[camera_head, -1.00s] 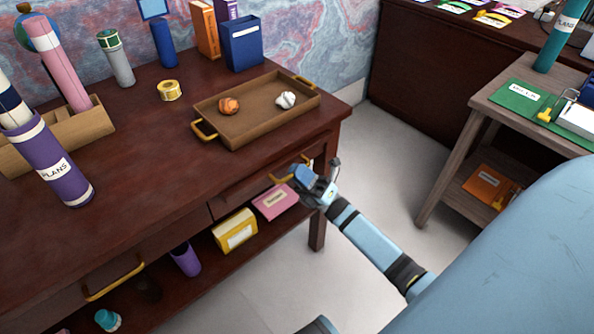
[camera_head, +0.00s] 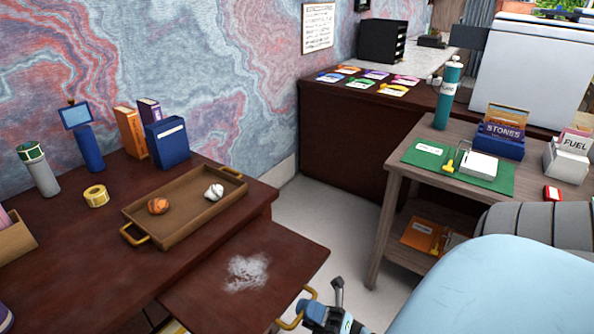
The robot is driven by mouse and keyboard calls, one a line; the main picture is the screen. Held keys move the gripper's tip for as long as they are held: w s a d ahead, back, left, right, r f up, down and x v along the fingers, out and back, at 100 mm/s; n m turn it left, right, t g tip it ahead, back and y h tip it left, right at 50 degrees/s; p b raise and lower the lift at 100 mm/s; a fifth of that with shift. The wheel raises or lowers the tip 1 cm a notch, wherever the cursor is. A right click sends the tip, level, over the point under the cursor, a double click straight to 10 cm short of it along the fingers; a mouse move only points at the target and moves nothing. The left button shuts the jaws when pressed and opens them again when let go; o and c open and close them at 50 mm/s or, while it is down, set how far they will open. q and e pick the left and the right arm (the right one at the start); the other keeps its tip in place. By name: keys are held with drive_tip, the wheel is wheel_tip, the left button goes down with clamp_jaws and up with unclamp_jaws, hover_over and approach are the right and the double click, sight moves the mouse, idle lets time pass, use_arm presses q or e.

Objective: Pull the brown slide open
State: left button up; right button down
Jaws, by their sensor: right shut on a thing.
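The brown slide (camera_head: 215,290) is a flat board that juts out from the front of the dark brown desk (camera_head: 75,275). A whitish smudge marks its top. Its brass handle (camera_head: 312,293) is at its front edge, near the bottom of the view. My right gripper (camera_head: 304,312) is shut on this handle; the fingertips are partly hidden and close to the bottom edge of the picture. My left gripper is not in view.
A side table (camera_head: 392,190) with a green mat and boxes stands to the right. Pale floor (camera_head: 320,225) lies between. My light blue body fills the lower right.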

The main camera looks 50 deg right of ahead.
drive_tip(key=shift+s+f+h, duration=0.1)
drive_tip(key=shift+s+h, duration=0.05)
drive_tip(key=shift+h, duration=0.15)
drive_tip(key=c, duration=1.4)
unclamp_jaws()
drive_tip(key=shift+c, duration=0.2)
use_arm(q)
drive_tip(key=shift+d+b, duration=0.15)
drive_tip(key=shift+b, duration=0.55)
use_arm(e)
drive_tip(key=v, duration=1.3)
drive_tip(key=shift+f, duration=0.4)
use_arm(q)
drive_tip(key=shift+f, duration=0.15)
use_arm(e)
drive_tip(key=shift+d, duration=0.1)
